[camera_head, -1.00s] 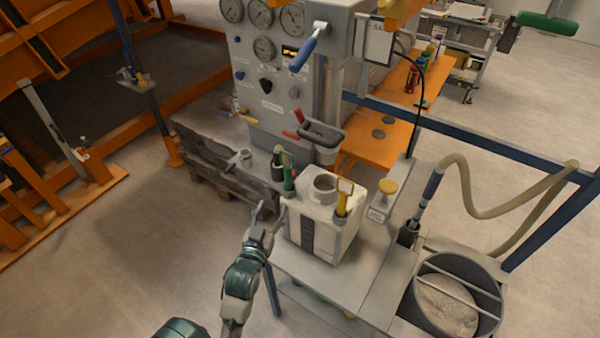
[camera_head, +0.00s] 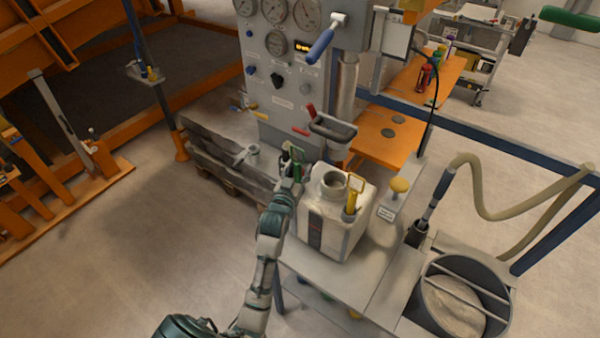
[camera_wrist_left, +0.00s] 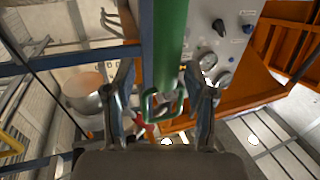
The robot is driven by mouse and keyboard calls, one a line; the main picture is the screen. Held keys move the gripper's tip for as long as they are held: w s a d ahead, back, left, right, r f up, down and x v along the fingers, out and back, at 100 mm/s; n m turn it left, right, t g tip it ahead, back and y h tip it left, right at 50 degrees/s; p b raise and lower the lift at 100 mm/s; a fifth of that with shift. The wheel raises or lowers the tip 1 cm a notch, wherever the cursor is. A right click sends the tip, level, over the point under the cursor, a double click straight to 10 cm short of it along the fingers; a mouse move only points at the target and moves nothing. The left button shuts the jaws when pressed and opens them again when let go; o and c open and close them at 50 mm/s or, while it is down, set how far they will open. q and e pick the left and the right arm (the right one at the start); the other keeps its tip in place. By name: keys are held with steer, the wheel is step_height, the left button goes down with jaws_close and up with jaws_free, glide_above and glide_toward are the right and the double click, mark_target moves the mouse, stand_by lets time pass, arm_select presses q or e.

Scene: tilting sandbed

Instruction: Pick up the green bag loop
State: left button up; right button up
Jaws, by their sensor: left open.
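The green bag loop (camera_head: 296,168) stands at the left side of the white container on the bench, partly hidden by my left gripper. In the left wrist view the green loop (camera_wrist_left: 163,104) is a small squared ring at the end of a broad green strap (camera_wrist_left: 167,45). My left gripper (camera_head: 289,186) is at the loop. In the left wrist view its two fingers (camera_wrist_left: 160,76) are apart, one on each side of the green part, with a gap showing. I cannot tell whether a finger touches it. My right gripper is not in view.
The white container (camera_head: 335,222) stands close to the right of my left gripper, with a yellow loop (camera_head: 354,192) on it. A gauge panel (camera_head: 285,85) rises behind. A round bin of sand (camera_head: 455,300) is at the lower right.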

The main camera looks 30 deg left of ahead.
mark_target(296, 162)
arm_select(q)
steer(key=shift+w+a+f, duration=0.2)
steer(key=shift+w+a, duration=0.55)
steer(key=shift+s+a, duration=0.1)
steer(key=shift+a, duration=0.05)
steer(key=c, duration=0.3)
steer(key=shift+d+r, duration=0.1)
steer(key=shift+d, duration=0.5)
jaws_close()
steer(key=shift+d, duration=0.15)
steer(key=shift+a+r, duration=0.15)
steer(key=shift+a, duration=0.15)
steer(key=shift+a+r, duration=0.2)
steer(key=shift+r, duration=0.4)
steer(key=shift+s+d+r, duration=0.1)
steer(key=shift+s+r, duration=0.15)
steer(key=shift+r, duration=0.75)
steer(key=a+r+p+v, duration=0.1)
steer(key=p+v, duration=0.4)
steer(key=v, duration=1)
steer(key=shift+s+r, duration=0.2)
steer(key=shift+s, duration=0.25)
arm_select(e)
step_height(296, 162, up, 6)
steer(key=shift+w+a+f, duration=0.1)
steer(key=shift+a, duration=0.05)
